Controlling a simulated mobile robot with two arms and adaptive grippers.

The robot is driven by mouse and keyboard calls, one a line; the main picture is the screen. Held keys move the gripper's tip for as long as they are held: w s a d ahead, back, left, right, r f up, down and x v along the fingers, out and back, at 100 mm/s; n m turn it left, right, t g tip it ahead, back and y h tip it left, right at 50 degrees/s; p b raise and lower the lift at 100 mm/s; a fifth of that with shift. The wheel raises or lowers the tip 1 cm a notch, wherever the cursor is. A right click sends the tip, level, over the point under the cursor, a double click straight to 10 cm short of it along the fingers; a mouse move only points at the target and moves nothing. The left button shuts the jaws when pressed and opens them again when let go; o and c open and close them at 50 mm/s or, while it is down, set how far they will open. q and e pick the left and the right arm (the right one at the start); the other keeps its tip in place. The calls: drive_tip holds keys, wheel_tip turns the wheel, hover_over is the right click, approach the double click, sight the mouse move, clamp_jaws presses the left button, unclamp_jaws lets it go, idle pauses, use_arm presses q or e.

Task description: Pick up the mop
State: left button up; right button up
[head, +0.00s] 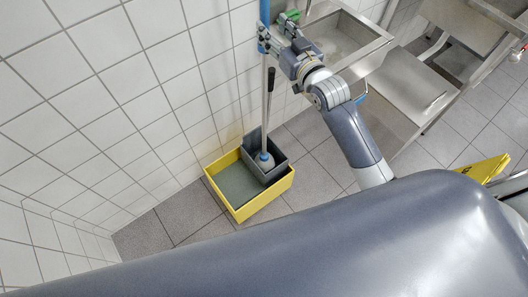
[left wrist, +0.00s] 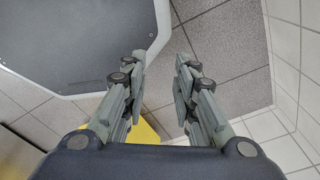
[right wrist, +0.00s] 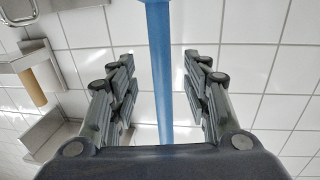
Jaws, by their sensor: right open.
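The mop stands upright with its head down in a grey wringer (head: 285,170) on a yellow bucket (head: 245,212) by the tiled wall. Its long handle (head: 264,110) is grey below and blue near the top. My right gripper (head: 268,40) is at the upper part of the handle. In the right wrist view, the blue handle (right wrist: 159,30) runs between the two spread fingers of the right gripper (right wrist: 158,68), with gaps on both sides. My left gripper (left wrist: 158,65) is open and empty above the floor; it is not in the head view.
A black-tipped lever (head: 270,78) rises from the wringer close beside the mop handle. A yellow sign (head: 488,168) is at the far right. Tiled wall (head: 110,100) lies left.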

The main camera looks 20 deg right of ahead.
sight(267, 21)
drive_tip(key=shift+w+a+r+p, duration=0.15)
drive_tip(key=shift+w+r+p, duration=0.1)
drive_tip(key=shift+w+p, duration=0.25)
drive_tip(key=shift+w+a+r+p, duration=0.1)
drive_tip(key=shift+w+r+p, duration=0.15)
drive_tip(key=shift+w, duration=0.3)
drive_tip(key=w, duration=0.2)
drive_tip(key=shift+w+a+f+p, duration=0.2)
drive_tip(key=shift+w+a+p, duration=0.05)
drive_tip(key=shift+w+p, duration=0.15)
drive_tip(key=shift+w, duration=0.15)
clamp_jaws()
drive_tip(key=shift+r, duration=0.2)
use_arm(q)
drive_tip(key=shift+w+a+r, duration=0.25)
drive_tip(key=shift+a+r, duration=0.1)
drive_tip(key=shift+r, duration=0.3)
drive_tip(key=shift+w+a+r, duration=0.2)
drive_tip(key=shift+a+r, duration=0.1)
drive_tip(key=shift+r, duration=0.3)
